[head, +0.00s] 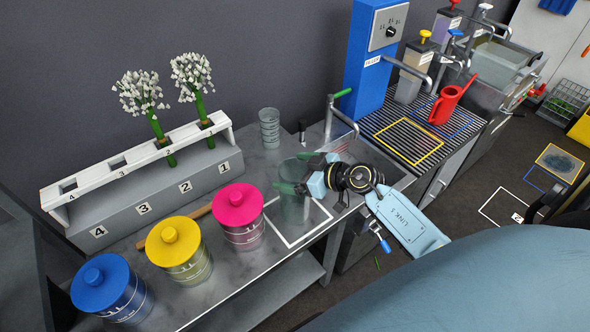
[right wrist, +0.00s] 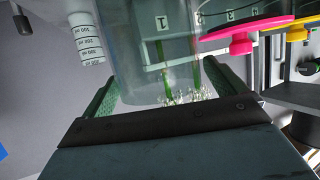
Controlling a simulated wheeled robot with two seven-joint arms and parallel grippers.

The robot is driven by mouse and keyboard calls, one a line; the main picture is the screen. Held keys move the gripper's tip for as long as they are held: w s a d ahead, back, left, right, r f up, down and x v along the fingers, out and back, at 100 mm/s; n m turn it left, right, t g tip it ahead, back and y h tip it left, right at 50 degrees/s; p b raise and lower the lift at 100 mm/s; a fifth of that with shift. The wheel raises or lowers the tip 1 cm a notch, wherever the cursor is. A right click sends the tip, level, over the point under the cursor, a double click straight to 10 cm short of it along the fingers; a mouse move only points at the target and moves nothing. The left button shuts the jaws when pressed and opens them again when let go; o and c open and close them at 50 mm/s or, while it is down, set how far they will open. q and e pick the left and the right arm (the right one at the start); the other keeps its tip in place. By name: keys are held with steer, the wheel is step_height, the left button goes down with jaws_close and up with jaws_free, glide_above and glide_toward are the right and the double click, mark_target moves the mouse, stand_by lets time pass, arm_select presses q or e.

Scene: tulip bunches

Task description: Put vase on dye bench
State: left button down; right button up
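The clear glass vase (head: 293,208) is upright at the right end of the grey bench (head: 222,248), over the white square outline. I cannot tell whether its base touches the surface. My right gripper (head: 298,173) reaches it from the right, with green finger pads on either side of the glass. In the right wrist view the vase (right wrist: 150,75) fills the space between the fingers (right wrist: 162,85), and both pads seem to touch it. My left gripper is not in view.
Blue (head: 108,290), yellow (head: 180,250) and pink (head: 240,215) lidded jars stand left of the vase. A numbered rack (head: 130,172) holds two white flower stems. A measuring cup (head: 269,127) stands behind. A sink with tap, blue filler (head: 372,60) and red watering can (head: 450,103) are to the right.

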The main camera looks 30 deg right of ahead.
steer(key=shift+r, duration=0.1)
steer(key=p+v, duration=0.2)
steer(key=v, duration=1)
steer(key=shift+r, duration=0.1)
steer(key=s+a+f+m+g+h, duration=0.1)
steer(key=s+f+m+h, duration=0.3)
steer(key=f, duration=1)
steer(key=s+f+m+g+h, duration=0.15)
steer(key=s+f, duration=0.45)
steer(key=f, duration=0.8)
steer(key=s+a+f+g, duration=0.2)
steer(key=s+f, duration=0.3)
steer(key=s, duration=0.3)
steer(key=s+a+f+n+g, duration=0.1)
steer(key=s+a+f+g, duration=0.2)
steer(key=s+f, duration=0.2)
steer(key=s+a+f+n+g, duration=0.1)
steer(key=s+a+f+g, duration=0.2)
steer(key=s, duration=0.8)
steer(key=shift+s+a+f+g+h, duration=0.2)
steer(key=shift+s+f+g+h, duration=0.2)
steer(key=shift+f, duration=0.5)
